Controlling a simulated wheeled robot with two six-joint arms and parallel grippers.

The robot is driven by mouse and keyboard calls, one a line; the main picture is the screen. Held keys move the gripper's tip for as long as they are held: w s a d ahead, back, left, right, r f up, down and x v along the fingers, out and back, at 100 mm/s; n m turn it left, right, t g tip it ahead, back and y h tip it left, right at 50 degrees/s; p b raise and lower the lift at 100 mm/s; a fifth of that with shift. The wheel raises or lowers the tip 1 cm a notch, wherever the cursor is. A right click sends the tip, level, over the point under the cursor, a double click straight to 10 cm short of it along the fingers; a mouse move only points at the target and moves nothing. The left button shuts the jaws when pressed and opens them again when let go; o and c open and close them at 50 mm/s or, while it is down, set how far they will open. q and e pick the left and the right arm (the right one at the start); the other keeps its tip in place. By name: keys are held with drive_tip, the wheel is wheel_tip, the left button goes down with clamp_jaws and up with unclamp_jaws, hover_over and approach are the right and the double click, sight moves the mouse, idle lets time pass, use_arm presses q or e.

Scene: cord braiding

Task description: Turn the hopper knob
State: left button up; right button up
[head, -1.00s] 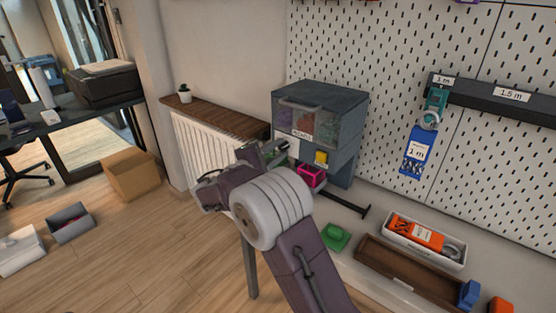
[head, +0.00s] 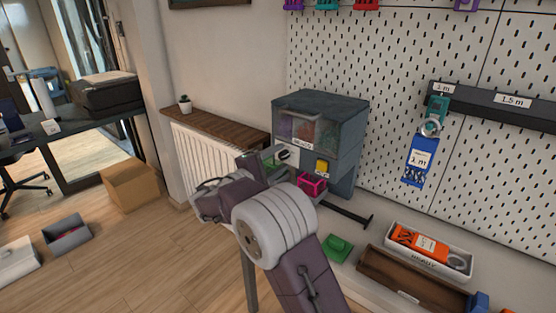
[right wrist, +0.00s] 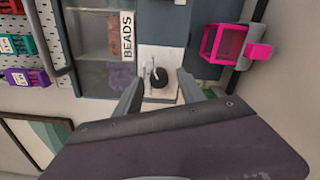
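The hopper (head: 322,101) is a grey-blue cabinet with clear windows and a BEADS label, standing against the pegboard. Its knob (right wrist: 160,78) is black with a white pointer, on a pale plate beside the label in the right wrist view. My right gripper (right wrist: 159,92) is open, with one finger on each side of the knob in that picture. Whether the fingers touch the knob cannot be told. In the head view my right gripper (head: 273,158) is at the hopper's front left and hides part of the pale plate. My left gripper is not in view.
A dark T-shaped bar (head: 346,213), a green piece (head: 339,247), a white tray (head: 398,259) and a brown tray (head: 375,266) lie to the right.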

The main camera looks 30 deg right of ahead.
drive_tip(key=p+v, duration=0.1)
drive_tip(key=v, duration=0.8)
drive_tip(key=shift+p, duration=0.35)
